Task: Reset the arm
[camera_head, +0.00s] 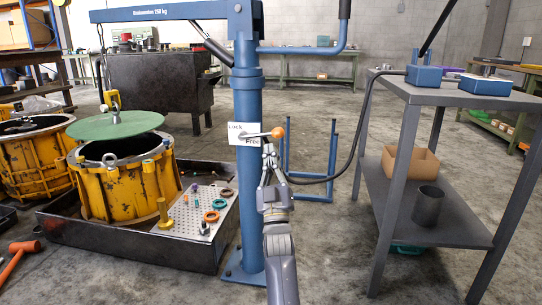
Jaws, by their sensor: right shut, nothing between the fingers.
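My right gripper (269,155) is shut and empty, in front of the blue crane column (247,105). Its fingertips point up, just below the lever with the orange knob (278,132). I cannot tell whether they touch the lever. The lever sticks out to the right across a white sign reading Lock and Free (236,134). The blue crane arm (175,11) reaches left from the column top. A hook (112,100) hangs at its far end above a green round plate (115,125). My left gripper is not in view.
The green plate is above a yellow gearbox housing (125,190), which stands in a dark tray (105,246) beside a perforated plate with small parts. A grey cart (455,98) with a blue box stands right. A black hose runs near my gripper.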

